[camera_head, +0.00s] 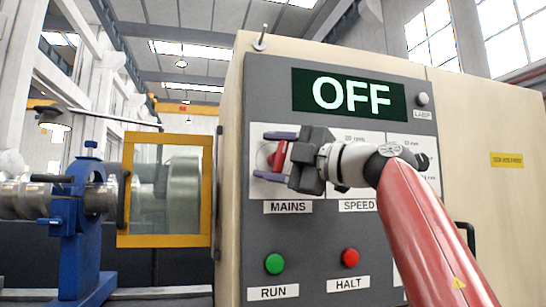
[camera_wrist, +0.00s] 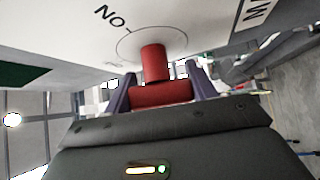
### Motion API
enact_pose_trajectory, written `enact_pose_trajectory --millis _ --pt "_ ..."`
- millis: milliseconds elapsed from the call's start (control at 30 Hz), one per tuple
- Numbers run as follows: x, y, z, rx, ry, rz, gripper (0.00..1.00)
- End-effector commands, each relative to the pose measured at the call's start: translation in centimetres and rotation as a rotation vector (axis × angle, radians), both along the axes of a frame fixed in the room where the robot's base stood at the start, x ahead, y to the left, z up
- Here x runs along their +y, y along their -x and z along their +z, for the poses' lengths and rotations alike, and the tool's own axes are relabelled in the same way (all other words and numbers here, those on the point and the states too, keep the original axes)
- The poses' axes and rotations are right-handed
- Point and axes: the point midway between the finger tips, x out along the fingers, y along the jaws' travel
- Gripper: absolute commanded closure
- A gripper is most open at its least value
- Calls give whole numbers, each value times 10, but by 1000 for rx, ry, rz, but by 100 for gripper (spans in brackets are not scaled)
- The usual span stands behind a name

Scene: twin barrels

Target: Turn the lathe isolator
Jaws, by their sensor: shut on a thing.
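The lathe isolator is a red handle (camera_head: 280,153) on a pale plate above the MAINS label, on the machine's grey panel. It also shows in the wrist view (camera_wrist: 153,62), its red stem running to a circle marked on the plate. My gripper (camera_head: 273,157) is at the handle, with one purple finger above and one below it in the head view. In the wrist view my gripper (camera_wrist: 160,80) has its fingers on either side of the red handle and is shut on it. The display (camera_head: 350,94) reads OFF.
A green RUN button (camera_head: 275,264) and a red HALT button (camera_head: 350,257) sit below on the panel. The SPEED area is partly hidden by my arm. A yellow-framed guard (camera_head: 165,240) and a blue lathe part (camera_head: 80,235) stand to the left.

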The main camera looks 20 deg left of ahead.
Motion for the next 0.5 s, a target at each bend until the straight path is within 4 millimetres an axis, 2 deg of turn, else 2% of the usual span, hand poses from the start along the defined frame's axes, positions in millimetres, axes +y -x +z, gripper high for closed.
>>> enact_pose_trajectory --millis 33,67,200,500 --pt "1 1 -1 0 3 6 66" --pt "1 1 -1 0 3 6 41" --pt "1 1 -1 0 2 4 23" --pt "-1 1 -1 0 1 2 22"
